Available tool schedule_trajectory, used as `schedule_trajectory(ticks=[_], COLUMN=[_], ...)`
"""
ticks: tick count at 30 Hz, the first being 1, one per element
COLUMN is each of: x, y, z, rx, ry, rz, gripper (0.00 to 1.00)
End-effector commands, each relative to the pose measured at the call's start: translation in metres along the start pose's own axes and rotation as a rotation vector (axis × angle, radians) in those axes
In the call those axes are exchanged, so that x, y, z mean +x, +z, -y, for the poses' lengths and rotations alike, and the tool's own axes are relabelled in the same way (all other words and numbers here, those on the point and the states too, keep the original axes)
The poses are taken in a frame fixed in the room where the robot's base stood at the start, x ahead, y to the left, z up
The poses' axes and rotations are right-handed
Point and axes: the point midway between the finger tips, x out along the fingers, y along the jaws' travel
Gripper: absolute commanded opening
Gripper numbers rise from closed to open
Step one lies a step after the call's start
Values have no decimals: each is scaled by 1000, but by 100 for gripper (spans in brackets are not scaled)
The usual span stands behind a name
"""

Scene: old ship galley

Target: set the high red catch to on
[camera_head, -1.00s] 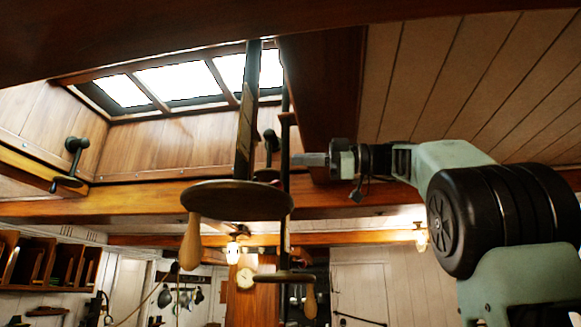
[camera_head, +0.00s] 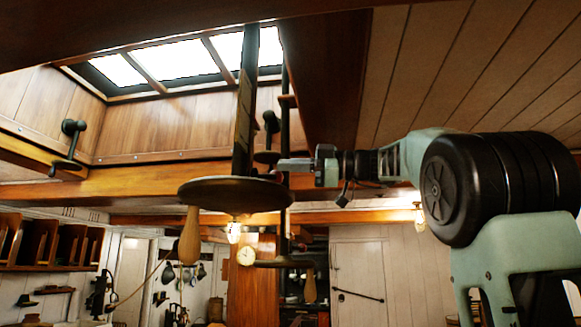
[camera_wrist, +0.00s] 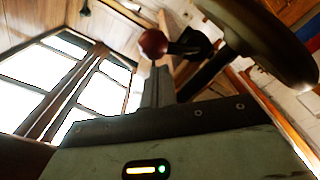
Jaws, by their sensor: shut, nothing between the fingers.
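A red ball knob (camera_wrist: 153,43), which I take to be the red catch's handle, shows in the wrist view on a short dark arm with a black body (camera_wrist: 197,45). My gripper (camera_wrist: 155,88) is shut and empty, its fingers pointing up at the knob from just below it in the picture. I cannot tell whether they touch. In the head view my gripper (camera_head: 281,164) reaches left to the dark upright rods under the skylight. No red knob can be made out there, and the catch's setting cannot be read.
A round dark plate (camera_head: 235,191) with a wooden handle (camera_head: 190,236) hangs close by on a dark post (camera_head: 244,110); a dark disc (camera_wrist: 265,40) looms at upper right in the wrist view. A wooden beam (camera_head: 130,184) runs behind. The skylight (camera_head: 185,65) is above.

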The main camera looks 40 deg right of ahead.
Motion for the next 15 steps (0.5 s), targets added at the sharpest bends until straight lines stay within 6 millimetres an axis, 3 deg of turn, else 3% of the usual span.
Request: schedule_trajectory(ticks=[15], x=[0], y=[16], z=[8], rx=[164], ry=[11], rz=[-1], gripper=[0])
